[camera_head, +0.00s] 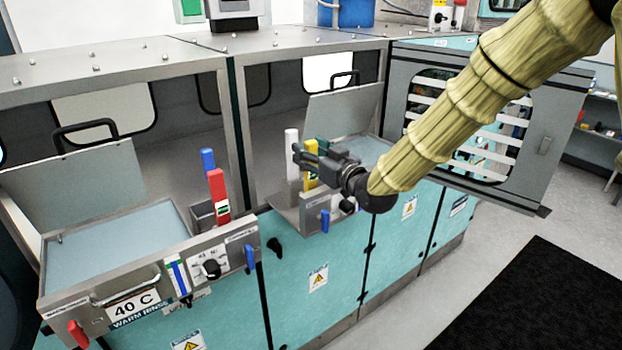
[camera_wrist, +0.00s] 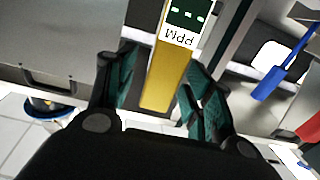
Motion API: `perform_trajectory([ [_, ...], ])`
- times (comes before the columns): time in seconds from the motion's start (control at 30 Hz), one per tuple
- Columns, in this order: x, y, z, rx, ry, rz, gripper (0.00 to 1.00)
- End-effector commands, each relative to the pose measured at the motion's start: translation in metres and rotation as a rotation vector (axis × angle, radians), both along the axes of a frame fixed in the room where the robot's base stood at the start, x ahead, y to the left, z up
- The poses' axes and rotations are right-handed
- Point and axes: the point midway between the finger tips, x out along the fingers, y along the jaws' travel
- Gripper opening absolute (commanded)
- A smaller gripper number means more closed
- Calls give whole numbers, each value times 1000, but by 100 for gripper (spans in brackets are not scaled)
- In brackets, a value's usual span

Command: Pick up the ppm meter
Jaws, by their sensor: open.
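The ppm meter is a yellow stick with a white "PPM" label and a dark green display. In the wrist view the ppm meter (camera_wrist: 166,82) shows upside down, between the two fingers of my gripper (camera_wrist: 162,75). The fingers are spread, one on each side, with visible gaps, and do not grip it. In the head view my gripper (camera_head: 305,158) is at the middle basin and partly hides the yellow meter (camera_head: 311,181).
A white cylinder (camera_head: 292,156) stands just left of my gripper. A red meter (camera_head: 218,196) and a blue one (camera_head: 208,160) stand by the left basin. A control panel with a blue handle (camera_head: 325,221) is below my gripper. Raised lids (camera_head: 342,112) stand behind.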

Motion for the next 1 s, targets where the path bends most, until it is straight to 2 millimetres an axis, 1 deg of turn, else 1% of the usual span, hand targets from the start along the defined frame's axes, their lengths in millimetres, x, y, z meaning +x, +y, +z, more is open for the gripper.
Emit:
perform_trajectory([
  [0.2,1,0,0,0,0,0,52],
  [0.23,1,0,0,0,0,0,50],
  [0.37,0,0,0,0,0,0,26],
  [0.4,0,0,0,0,0,0,19],
  [0.47,0,0,0,0,0,0,8],
  [0.5,1,0,0,0,0,0,6],
  [0.83,1,0,1,1,-1,0,6],
  [1.0,1,0,11,1,-2,0,6],
])
